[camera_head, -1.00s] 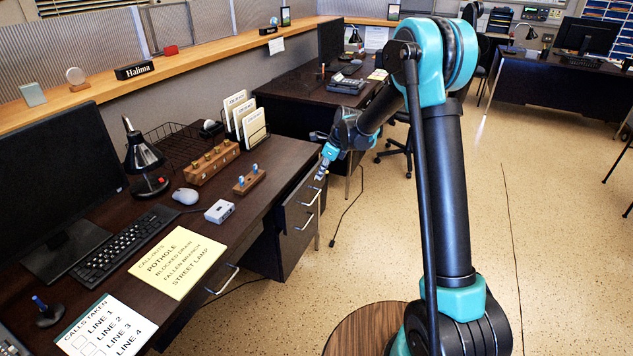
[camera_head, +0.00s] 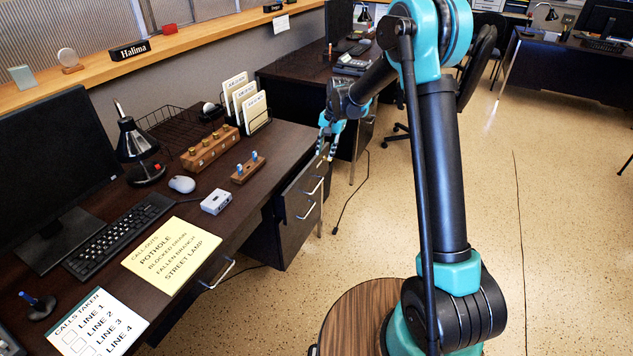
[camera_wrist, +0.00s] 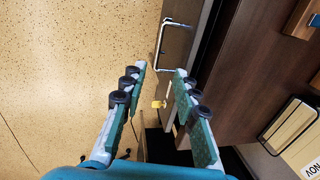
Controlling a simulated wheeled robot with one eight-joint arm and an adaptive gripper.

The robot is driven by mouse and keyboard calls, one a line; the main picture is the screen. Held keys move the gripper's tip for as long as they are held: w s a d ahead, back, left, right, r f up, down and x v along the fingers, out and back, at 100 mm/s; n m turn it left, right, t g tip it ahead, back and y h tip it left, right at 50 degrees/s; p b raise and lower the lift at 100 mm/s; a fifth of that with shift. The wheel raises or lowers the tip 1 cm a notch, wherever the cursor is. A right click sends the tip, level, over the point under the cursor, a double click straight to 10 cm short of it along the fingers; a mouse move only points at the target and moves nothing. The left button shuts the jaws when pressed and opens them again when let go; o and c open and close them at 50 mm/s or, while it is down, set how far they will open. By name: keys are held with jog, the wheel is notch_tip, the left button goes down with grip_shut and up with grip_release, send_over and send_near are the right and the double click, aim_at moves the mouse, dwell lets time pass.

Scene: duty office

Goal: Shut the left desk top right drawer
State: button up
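The left desk (camera_head: 225,195) has a drawer stack under its right end. The top right drawer (camera_head: 302,191) has a metal bar handle, and its front looks to stand out a little from the desk. My gripper (camera_head: 328,150) points down near the far end of that drawer front. In the wrist view my gripper (camera_wrist: 160,69) has its two fingers apart with nothing held between them. The drawer front (camera_wrist: 180,42) and its handle lie just beyond the fingertips. I cannot tell whether a finger touches the drawer.
The desk top bears a file rack (camera_head: 247,103), a wooden block (camera_head: 209,150), a mouse (camera_head: 182,184), a lamp (camera_head: 136,145) and a keyboard (camera_head: 118,234). Another desk (camera_head: 290,72) stands behind. A cable (camera_head: 350,205) lies on the floor. The floor at right is open.

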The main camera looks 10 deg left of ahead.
jog(key=w+a+f, duration=0.1)
jog(key=a+f, duration=0.2)
jog(key=f, duration=1.4)
jog(key=shift+w, duration=0.1)
grip_shut()
